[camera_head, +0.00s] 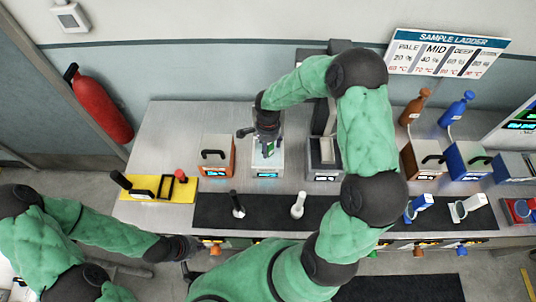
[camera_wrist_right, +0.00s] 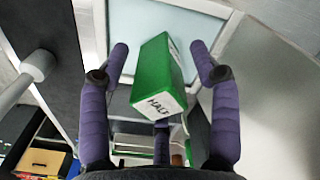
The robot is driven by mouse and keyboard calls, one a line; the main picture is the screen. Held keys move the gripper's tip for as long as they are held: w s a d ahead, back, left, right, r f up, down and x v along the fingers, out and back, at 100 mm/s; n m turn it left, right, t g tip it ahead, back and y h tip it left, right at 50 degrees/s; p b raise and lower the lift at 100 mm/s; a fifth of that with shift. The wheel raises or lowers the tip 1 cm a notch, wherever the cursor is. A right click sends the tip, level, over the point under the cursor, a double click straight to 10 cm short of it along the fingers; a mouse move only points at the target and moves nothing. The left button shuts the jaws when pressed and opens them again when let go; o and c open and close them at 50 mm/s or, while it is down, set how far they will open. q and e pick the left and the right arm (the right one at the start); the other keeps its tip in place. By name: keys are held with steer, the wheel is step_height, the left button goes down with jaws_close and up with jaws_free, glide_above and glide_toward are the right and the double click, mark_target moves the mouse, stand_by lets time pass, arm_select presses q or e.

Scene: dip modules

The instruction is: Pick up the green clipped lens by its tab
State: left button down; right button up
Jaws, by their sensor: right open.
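The green piece (camera_wrist_right: 160,76), a block-like tab with a white label that seems to read "HALT", sits between the two purple fingers of my right gripper (camera_wrist_right: 158,62) in the right wrist view. Gaps show on both sides, so the fingers do not touch it. In the head view my right gripper (camera_head: 267,135) points down over a white station (camera_head: 267,170) with a lit display. Only a little green shows under it there, and the lens itself is hidden. My left gripper (camera_head: 190,248) is low at the left, off the table's front edge; its fingers are too dark to read.
An orange box (camera_head: 216,156) stands left of the white station, a grey box (camera_head: 324,158) right of it. A yellow tray (camera_head: 150,188) is further left. A black mat (camera_head: 270,212) in front holds two upright handled tools. Blue and brown stations stand at the right.

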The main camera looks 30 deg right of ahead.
steer(key=shift+f, duration=0.45)
jaws_close()
steer(key=shift+r, duration=0.1)
